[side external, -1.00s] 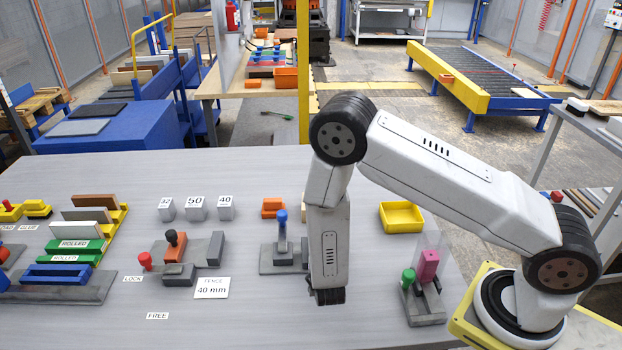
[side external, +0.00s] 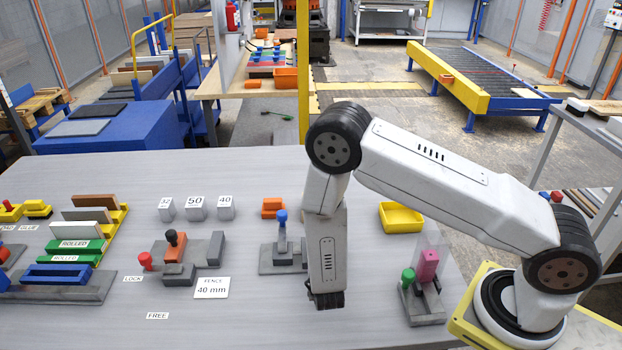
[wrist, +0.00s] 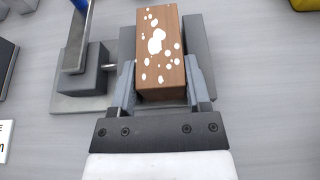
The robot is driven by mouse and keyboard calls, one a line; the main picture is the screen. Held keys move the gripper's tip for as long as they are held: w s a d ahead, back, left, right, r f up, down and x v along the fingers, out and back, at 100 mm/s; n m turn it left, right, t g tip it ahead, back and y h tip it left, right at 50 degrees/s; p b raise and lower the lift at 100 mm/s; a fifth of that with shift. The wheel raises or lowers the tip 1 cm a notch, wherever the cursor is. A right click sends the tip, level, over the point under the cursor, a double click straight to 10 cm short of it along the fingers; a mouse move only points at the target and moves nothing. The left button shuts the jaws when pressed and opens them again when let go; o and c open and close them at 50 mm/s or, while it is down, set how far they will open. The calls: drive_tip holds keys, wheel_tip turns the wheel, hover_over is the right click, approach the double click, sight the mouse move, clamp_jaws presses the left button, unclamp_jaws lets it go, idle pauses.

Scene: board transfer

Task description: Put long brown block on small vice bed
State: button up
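A brown block with white spots (wrist: 160,48) is between the two fingers of my gripper (wrist: 160,88) in the wrist view. Both fingers appear to press on its sides. I cannot tell whether the block touches the vice. In the side view my gripper (side external: 327,299) is just right of this vice (side external: 283,258), and my arm hides the block. Another brown board (side external: 95,200) stands in the rack at left.
A red-handled vice (side external: 178,272) stands left, near a FENCE 40 mm sign (side external: 212,287). A green-handled fixture with a pink block (side external: 427,267) stands right. A yellow tray (side external: 401,218) is behind it. The table front is mostly clear.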

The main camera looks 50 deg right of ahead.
drive_tip(key=shift+s+f, duration=0.1)
drive_tip(key=shift+f, duration=0.1)
drive_tip(key=shift+r, duration=0.15)
drive_tip(key=shift+s+a+r, duration=0.1)
drive_tip(key=shift+s+r, duration=0.05)
drive_tip(key=v, duration=1.1)
drive_tip(key=shift+s+a+r, duration=0.1)
drive_tip(key=shift+a+r, duration=0.1)
drive_tip(key=shift+r, duration=0.1)
idle(0.3)
